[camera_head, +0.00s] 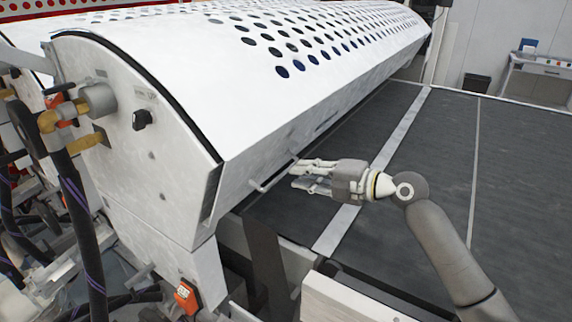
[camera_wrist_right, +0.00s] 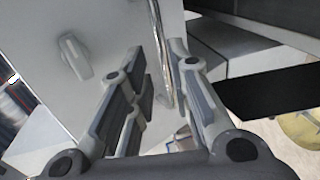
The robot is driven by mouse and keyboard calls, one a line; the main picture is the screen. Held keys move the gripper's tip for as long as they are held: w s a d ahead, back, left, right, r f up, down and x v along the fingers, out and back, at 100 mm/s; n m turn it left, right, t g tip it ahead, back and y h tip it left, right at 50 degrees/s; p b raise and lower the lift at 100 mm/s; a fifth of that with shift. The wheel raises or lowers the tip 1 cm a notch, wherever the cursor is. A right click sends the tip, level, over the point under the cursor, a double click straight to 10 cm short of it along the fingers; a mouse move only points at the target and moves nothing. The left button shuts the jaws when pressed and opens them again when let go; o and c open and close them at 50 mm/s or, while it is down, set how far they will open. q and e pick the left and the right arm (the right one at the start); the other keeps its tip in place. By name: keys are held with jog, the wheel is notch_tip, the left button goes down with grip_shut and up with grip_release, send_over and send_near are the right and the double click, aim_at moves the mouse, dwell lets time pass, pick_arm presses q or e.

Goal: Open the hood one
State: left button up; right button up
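The hood (camera_head: 215,85) is a long white curved cover with rows of round holes, and it is down over the machine. A thin metal bar handle (camera_head: 268,181) runs along its lower front edge. My right gripper (camera_head: 296,174) is at this handle, with its fingers pointing left toward the hood. In the right wrist view, the fingers (camera_wrist_right: 158,55) are apart, and the shiny handle bar (camera_wrist_right: 160,48) shows between them, closer to the right finger. I cannot tell whether they touch it. My left gripper is not in view.
A dark conveyor bed (camera_head: 440,165) with light strips lies right of the hood. Hoses (camera_head: 80,220) and valves crowd the machine's left end. An orange switch box (camera_head: 187,296) is low at the front. A small side table (camera_head: 540,66) stands far back right.

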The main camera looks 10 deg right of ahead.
aim_at(286, 169)
jog(key=p+x, duration=0.1)
jog(key=x, duration=0.2)
jog(key=shift+w+a, duration=0.2)
jog(key=shift+w, duration=0.15)
jog(key=shift+f+x, duration=0.25)
jog(key=shift+x, duration=0.75)
jog(key=shift+c, duration=0.3)
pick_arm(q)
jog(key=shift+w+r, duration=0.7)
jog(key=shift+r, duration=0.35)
pick_arm(e)
grip_shut()
